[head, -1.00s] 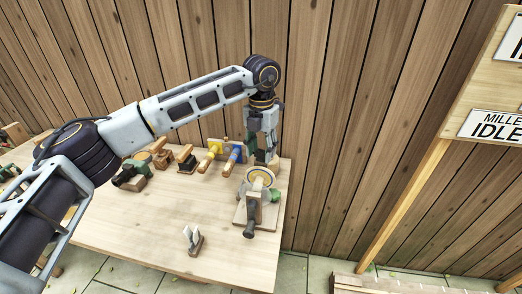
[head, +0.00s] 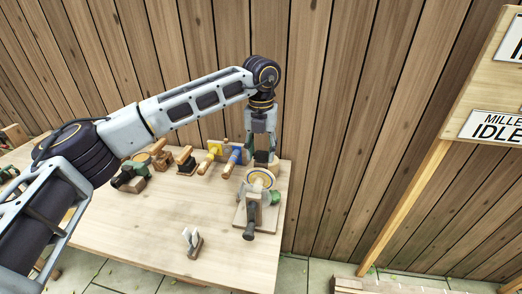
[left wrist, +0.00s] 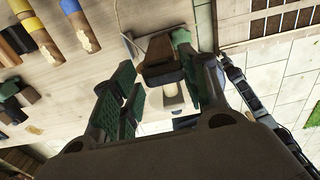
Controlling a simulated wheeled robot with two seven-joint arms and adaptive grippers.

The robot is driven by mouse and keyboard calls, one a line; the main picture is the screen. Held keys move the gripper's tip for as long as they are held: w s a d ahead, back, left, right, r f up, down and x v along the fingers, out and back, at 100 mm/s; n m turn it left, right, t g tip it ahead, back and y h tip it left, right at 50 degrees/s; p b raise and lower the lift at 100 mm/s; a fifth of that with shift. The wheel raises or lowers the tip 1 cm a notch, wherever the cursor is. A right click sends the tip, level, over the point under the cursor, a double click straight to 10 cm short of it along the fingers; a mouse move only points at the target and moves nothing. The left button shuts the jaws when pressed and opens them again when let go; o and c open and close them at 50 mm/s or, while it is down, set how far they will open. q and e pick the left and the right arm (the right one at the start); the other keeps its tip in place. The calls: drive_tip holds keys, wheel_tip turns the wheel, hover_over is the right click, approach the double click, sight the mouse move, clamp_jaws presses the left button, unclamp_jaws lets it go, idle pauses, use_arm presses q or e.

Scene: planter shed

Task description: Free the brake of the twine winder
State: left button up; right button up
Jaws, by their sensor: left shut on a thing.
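The twine winder (head: 252,216) stands near the right end of the wooden table, with a pale round disc, a green part on its right and a dark-ended handle toward the front. My left gripper (head: 261,158) reaches down just behind the disc. The winder's dark brown part (left wrist: 160,58) shows beyond. The exact contact is partly hidden by the fingers. My right gripper is out of view.
A small white-clipped stand (head: 192,242) is at the table's front. A plank wall rises behind; the table's middle is clear.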

sight(261, 151)
use_arm(q)
drive_tip(key=o, duration=1)
wheel_tip(261, 151, up, 12)
idle(0.4)
idle(0.4)
